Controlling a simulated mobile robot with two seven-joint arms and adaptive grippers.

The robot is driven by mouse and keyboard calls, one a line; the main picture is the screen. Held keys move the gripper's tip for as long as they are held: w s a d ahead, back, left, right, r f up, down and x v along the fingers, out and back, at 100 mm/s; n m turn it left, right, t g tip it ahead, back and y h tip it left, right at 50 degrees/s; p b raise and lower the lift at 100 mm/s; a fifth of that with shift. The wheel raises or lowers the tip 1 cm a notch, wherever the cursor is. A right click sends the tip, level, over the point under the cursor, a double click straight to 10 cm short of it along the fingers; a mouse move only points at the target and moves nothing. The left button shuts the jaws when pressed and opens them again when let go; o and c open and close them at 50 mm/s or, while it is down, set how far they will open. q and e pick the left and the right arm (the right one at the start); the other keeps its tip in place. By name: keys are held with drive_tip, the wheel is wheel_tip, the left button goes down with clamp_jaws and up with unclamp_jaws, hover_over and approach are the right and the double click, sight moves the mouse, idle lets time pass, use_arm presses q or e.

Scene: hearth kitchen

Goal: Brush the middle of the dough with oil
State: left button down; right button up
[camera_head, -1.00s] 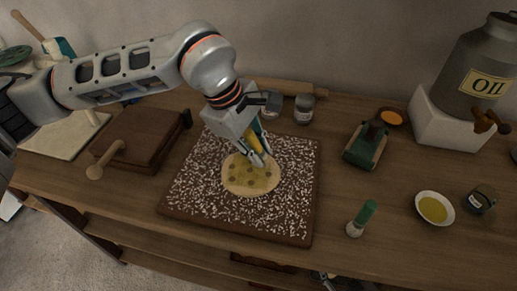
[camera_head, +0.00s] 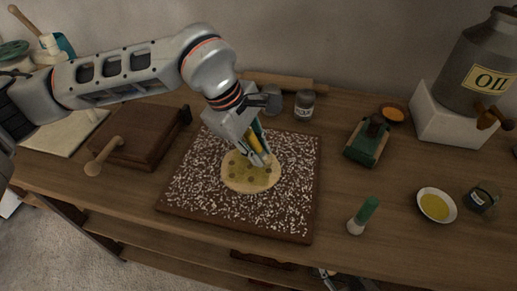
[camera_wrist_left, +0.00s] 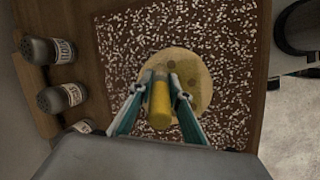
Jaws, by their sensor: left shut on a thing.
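The dough (camera_head: 245,178) is a pale round with several darker spots. It lies on a brown board (camera_head: 205,197) strewn with white flour. My left gripper (camera_head: 262,157) is over the far-right part of the dough, pointing down. It is shut on a yellow cylindrical tool, which shows between the fingers in the left wrist view (camera_wrist_left: 160,106). The tool's working end is hidden, so I cannot tell whether it touches the dough. A white bowl of yellow oil (camera_head: 436,206) stands at the right. My right gripper is not in view.
A jar (camera_head: 304,104) and a rolling pin (camera_head: 285,80) are at the back. An oil can (camera_head: 478,75) stands back right. A wooden box (camera_head: 140,138) is left.

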use_arm(q)
drive_tip(key=shift+w+d, duration=0.2)
drive_tip(key=shift+w, duration=1.1)
drive_tip(key=shift+w+r, duration=0.1)
drive_tip(key=shift+w, duration=0.15)
drive_tip(key=shift+s+a+p, duration=0.15)
drive_tip(key=shift+s+p, duration=0.25)
drive_tip(key=shift+s, duration=1.25)
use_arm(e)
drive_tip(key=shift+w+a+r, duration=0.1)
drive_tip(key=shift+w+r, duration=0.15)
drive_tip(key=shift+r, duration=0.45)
use_arm(q)
drive_tip(key=shift+w, duration=0.1)
drive_tip(key=shift+w, duration=1.25)
drive_tip(key=shift+w+d, duration=0.2)
drive_tip(key=shift+w, duration=0.05)
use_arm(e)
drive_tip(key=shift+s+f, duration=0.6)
